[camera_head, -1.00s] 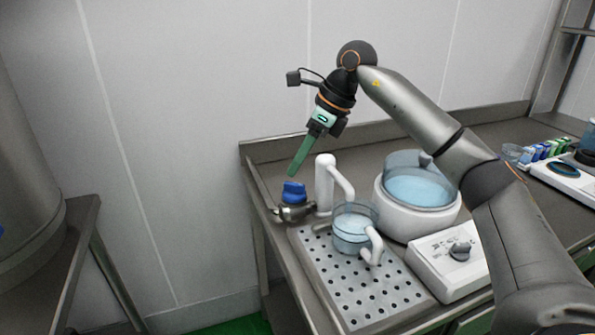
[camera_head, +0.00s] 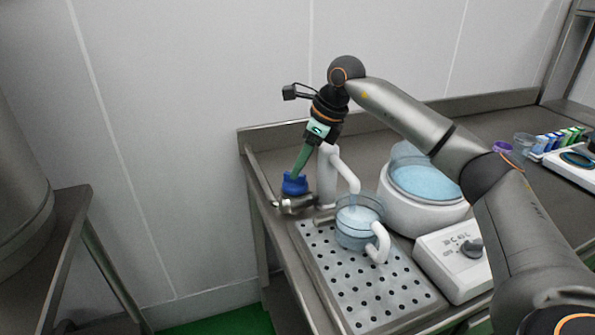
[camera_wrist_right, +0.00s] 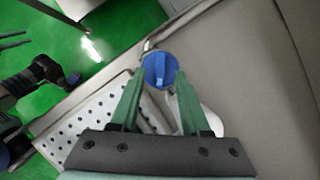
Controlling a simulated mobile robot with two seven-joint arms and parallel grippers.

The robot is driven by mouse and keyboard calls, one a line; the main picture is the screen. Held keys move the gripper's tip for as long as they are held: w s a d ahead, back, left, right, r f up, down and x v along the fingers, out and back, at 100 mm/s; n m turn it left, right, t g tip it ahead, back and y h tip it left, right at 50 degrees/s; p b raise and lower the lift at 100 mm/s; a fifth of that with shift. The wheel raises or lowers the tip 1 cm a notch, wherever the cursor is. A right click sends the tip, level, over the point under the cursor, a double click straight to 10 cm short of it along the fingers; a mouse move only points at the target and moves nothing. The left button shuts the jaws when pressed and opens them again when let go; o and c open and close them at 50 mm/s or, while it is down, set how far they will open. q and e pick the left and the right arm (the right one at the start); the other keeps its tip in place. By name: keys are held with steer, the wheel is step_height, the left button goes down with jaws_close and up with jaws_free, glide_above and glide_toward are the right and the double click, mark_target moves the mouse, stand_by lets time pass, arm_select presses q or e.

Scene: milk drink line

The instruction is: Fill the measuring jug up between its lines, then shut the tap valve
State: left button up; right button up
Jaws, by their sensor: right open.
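The tap valve has a blue knob (camera_head: 294,186) on a metal body, left of the white curved spout (camera_head: 328,176). My right gripper (camera_head: 298,172) points down at the knob, with its green fingertips at the knob's top. In the right wrist view the open fingers (camera_wrist_right: 157,84) lie on both sides of the blue knob (camera_wrist_right: 158,66); I cannot tell whether they touch it. The clear measuring jug (camera_head: 356,229) with a white handle stands under the spout on the perforated drip tray (camera_head: 349,310). It holds pale liquid; its lines are too small to read. My left gripper is not in view.
A white round vessel (camera_head: 407,212) with blue liquid stands right of the jug. A white control box (camera_head: 452,277) with a grey knob is in front of it. Small blue and green packs (camera_head: 557,139) stand at far right. The steel counter's left edge is close to the valve.

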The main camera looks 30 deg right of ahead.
steer(key=shift+x, duration=1.2)
jaws_close()
